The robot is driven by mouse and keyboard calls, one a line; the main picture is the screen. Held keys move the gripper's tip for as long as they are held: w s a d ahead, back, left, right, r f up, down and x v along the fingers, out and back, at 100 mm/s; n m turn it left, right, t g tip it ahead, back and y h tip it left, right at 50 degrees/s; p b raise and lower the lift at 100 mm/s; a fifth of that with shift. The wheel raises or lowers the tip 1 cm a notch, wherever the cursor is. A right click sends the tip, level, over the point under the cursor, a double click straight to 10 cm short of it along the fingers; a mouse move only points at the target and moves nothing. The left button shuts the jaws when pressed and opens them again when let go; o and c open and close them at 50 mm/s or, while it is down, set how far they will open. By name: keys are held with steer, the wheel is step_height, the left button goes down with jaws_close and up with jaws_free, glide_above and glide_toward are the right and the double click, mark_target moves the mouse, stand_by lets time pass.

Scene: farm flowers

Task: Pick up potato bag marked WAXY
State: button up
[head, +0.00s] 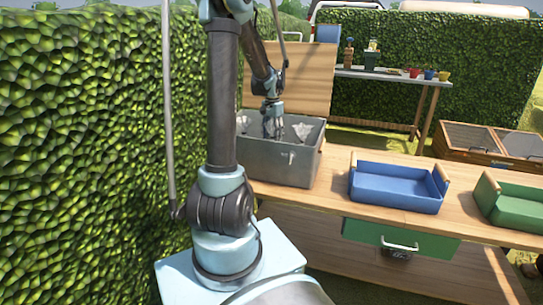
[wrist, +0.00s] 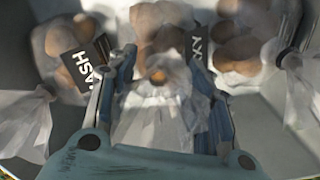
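My gripper (head: 272,107) reaches down into a grey open box (head: 285,164) in the head view. In the wrist view its fingers (wrist: 164,70) are apart, one on each side of the tied white neck of the middle bag (wrist: 158,98). A right bag (wrist: 240,48) shows no readable label. I cannot tell whether the fingers touch the middle bag.
The box stands at the left end of a wooden table. A blue tray (head: 395,187) and a green tray (head: 512,205) stand to its right. A wooden board (head: 300,75) rises behind the box. A hedge (head: 80,150) is close on the left.

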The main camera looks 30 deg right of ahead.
jaws_close()
steer(key=shift+r, duration=0.15)
